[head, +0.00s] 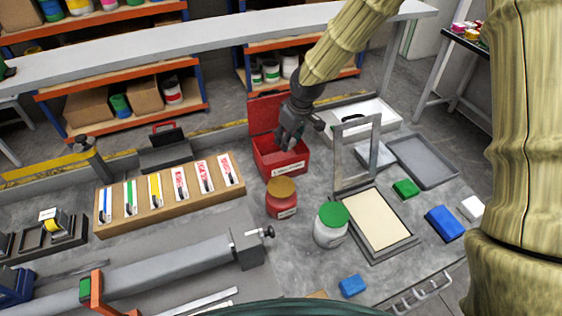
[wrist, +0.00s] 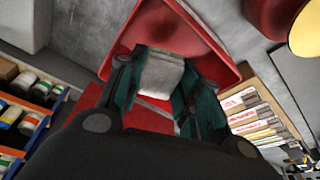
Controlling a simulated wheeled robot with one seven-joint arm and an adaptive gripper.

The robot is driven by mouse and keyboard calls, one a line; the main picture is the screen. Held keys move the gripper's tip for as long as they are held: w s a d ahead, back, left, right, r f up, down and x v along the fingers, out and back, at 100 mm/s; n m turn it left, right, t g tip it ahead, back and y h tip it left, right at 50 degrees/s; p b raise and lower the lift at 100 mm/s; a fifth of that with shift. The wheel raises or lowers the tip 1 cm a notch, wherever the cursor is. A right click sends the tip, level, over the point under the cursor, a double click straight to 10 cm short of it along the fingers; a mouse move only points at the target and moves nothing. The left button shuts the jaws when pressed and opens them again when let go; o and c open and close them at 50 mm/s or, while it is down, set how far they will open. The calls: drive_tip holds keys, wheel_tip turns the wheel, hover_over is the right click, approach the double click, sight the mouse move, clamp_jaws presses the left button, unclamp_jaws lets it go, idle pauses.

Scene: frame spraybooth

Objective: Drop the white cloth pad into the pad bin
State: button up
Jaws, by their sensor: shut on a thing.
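My gripper (head: 289,138) points down at the open red bin (head: 282,168), with its fingertips at or just inside the opening. In the wrist view the gripper (wrist: 158,85) is shut on a white cloth pad (wrist: 161,72), held between the two dark green fingers. The red walls of the bin (wrist: 205,42) surround the pad there. The bin has a raised red lid (head: 264,112) at its back and a white label on its front, too small to read. In the head view the pad is hidden by the gripper.
A red jar with a tan lid (head: 282,198) and a white jar with a green lid (head: 331,226) stand in front of the bin. A wooden rack (head: 170,200) is left; an upright grey frame (head: 357,155) and a white tray (head: 372,112) are right. A white block (head: 471,208) lies far right.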

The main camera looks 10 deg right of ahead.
drive_tip(key=shift+w+f, duration=0.15)
drive_tip(key=shift+f, duration=0.1)
drive_tip(key=o, duration=1.2)
drive_tip(key=shift+r, duration=0.1)
drive_tip(key=v, duration=1.2)
